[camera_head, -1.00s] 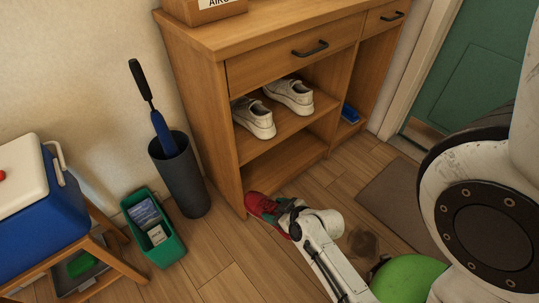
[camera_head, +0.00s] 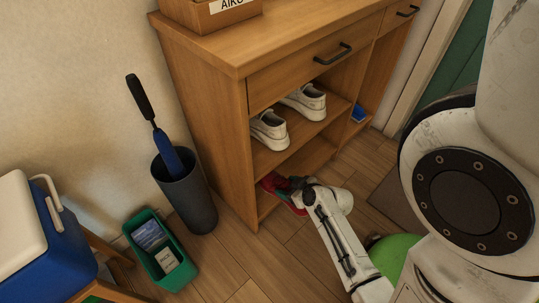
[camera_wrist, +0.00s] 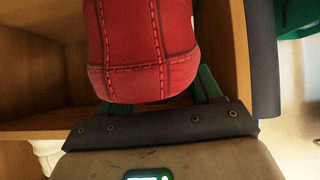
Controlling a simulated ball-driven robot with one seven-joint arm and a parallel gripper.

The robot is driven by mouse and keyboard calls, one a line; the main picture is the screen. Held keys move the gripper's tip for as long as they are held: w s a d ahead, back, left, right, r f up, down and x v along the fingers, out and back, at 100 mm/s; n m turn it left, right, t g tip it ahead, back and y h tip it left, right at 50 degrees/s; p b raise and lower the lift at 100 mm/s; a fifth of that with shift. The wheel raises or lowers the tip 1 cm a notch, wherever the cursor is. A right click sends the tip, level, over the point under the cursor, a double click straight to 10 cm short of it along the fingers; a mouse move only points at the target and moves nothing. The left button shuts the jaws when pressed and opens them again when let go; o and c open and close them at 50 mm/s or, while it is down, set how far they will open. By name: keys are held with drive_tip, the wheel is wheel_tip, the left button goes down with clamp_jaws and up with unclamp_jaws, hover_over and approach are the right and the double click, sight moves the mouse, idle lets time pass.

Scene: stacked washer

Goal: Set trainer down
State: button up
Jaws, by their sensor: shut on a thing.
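A red trainer (camera_head: 274,184) is in the head view at the open lower compartment of the wooden cabinet (camera_head: 216,122). My gripper (camera_head: 291,188) is shut on it, reaching in from the right. The trainer's front part is inside the opening; its near end is partly hidden by my gripper. In the wrist view the trainer (camera_wrist: 145,45) fills the upper middle, with red panels and stitching, and the green fingers of my gripper (camera_wrist: 158,98) show beside and under it. I cannot tell whether its sole touches the lower shelf.
A pair of white shoes (camera_head: 270,130) stands on the shelf above. A dark umbrella stand (camera_head: 186,190) and a green bin (camera_head: 163,262) stand left of the cabinet. A blue item (camera_head: 358,112) lies in the right compartment.

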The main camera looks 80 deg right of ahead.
sight(273, 177)
drive_tip(key=w+d+f+b, duration=0.1)
drive_tip(key=w, duration=0.1)
drive_tip(key=w+d+f+b, duration=0.1)
drive_tip(key=w+d, duration=0.1)
drive_tip(key=w, duration=0.1)
drive_tip(key=w+d+f+b, duration=0.2)
drive_tip(key=w, duration=0.1)
drive_tip(key=shift+d, duration=0.2)
drive_tip(key=shift+w+d+f+b, duration=0.45)
drive_tip(key=shift+w+f+b, duration=0.4)
drive_tip(key=shift+f, duration=0.65)
drive_tip(key=shift+w+d+f+b, duration=0.45)
drive_tip(key=shift+w+f+b, duration=0.2)
drive_tip(key=shift+f+b, duration=0.6)
drive_tip(key=shift+w+d+f+b, duration=0.45)
drive_tip(key=shift+w+f+b, duration=0.3)
drive_tip(key=shift+f, duration=0.95)
drive_tip(key=shift+f, duration=0.15)
drive_tip(key=o, duration=1.6)
